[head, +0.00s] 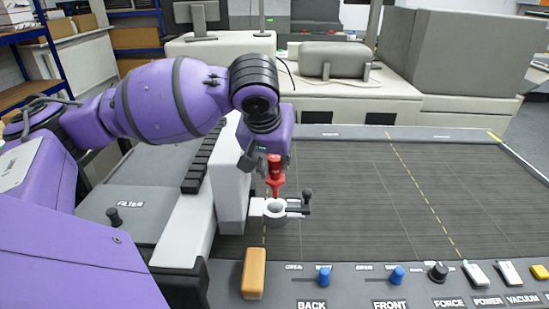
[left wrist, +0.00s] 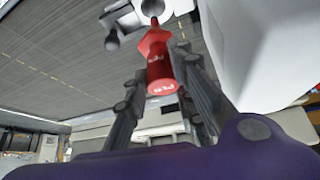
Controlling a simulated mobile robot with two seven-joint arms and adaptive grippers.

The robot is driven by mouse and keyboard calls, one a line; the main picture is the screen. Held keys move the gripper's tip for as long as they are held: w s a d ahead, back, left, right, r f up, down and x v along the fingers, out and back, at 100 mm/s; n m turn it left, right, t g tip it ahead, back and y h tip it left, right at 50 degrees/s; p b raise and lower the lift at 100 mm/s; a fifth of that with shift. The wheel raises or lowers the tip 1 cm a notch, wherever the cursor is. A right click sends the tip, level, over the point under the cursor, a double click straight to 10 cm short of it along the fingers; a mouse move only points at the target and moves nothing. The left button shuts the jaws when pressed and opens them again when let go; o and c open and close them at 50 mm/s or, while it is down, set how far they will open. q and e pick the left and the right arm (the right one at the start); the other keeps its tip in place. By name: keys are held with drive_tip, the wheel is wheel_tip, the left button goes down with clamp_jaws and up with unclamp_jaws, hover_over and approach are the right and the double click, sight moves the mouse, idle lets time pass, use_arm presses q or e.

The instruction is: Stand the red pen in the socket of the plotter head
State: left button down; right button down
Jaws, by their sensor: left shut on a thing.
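The red pen (head: 275,178) is upright in my left gripper (head: 274,161), tip down. My left gripper is shut on the pen's body. In the left wrist view the pen (left wrist: 160,72) shows between the two dark fingers of the gripper (left wrist: 163,58), its labelled top towards the camera. The plotter head (head: 294,206) is light grey with a dark clamp knob, and its round socket (head: 275,208) lies under the pen. The tip is at or just above the socket's rim; I cannot tell whether it has entered. The socket also shows in the left wrist view (left wrist: 153,7). My right gripper is not in view.
The white gantry (head: 230,180) stands close on the left of the plotter head. The dark plotter bed (head: 360,185) is clear to the right. An orange block (head: 254,273) sits by the control panel (head: 340,292) with blue knobs in front.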

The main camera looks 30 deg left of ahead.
use_arm(q)
drive_tip(key=shift+r, duration=0.1)
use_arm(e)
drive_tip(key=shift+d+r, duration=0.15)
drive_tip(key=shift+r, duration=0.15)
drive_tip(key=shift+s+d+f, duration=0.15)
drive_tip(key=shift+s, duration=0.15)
